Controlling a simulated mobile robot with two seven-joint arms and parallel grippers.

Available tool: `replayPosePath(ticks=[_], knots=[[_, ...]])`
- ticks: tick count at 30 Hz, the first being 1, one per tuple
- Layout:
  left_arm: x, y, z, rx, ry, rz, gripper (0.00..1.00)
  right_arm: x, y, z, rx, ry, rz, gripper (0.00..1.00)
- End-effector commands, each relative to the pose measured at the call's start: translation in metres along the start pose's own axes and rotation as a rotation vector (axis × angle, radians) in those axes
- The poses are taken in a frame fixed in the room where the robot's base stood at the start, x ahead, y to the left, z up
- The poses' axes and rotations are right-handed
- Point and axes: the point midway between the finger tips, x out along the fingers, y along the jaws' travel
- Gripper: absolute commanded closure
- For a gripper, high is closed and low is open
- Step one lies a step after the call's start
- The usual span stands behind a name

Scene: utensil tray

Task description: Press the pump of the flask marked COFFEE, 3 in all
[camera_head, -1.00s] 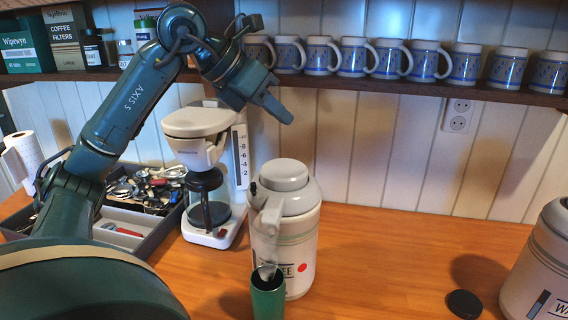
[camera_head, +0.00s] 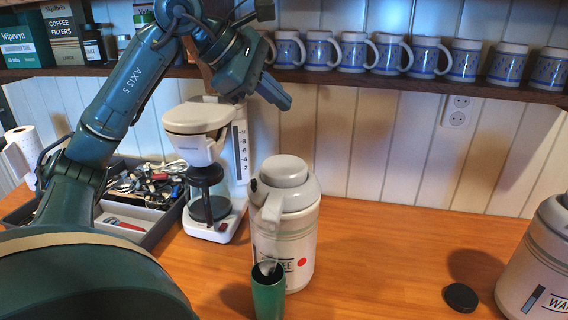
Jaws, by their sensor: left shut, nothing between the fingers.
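The flask marked COFFEE (camera_head: 290,215) is cream with a grey pump top (camera_head: 284,172), a red dot and a spout facing the front; part of its label is hidden behind a green cup. The green cup (camera_head: 268,298) stands right in front of it, under the spout, with something pale at its mouth. My left gripper (camera_head: 283,100) is shut and empty, in the air above the flask's top and clear of it. My right gripper is not in view.
A second flask (camera_head: 540,255), its label partly cut off, stands at the right edge. A black lid (camera_head: 461,297) lies near it. A coffee maker (camera_head: 205,150) and a utensil tray (camera_head: 150,220) stand at left. Mugs (camera_head: 355,54) line the shelf (camera_head: 420,87) above.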

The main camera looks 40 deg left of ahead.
Motion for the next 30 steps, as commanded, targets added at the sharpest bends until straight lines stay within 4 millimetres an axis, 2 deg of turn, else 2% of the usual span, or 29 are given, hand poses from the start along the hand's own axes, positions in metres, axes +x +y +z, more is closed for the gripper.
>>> replayPosePath(ticks=[9, 18, 30], knots=[[0.025, -0.018, -0.018, -0.001, -0.002, -0.001, 1.00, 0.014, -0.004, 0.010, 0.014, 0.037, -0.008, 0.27], [0.052, -0.038, -0.038, -0.002, 0.001, 0.001, 1.00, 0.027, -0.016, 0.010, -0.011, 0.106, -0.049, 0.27], [0.061, -0.045, -0.045, -0.001, 0.000, 0.000, 1.00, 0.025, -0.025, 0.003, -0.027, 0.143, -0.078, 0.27]])
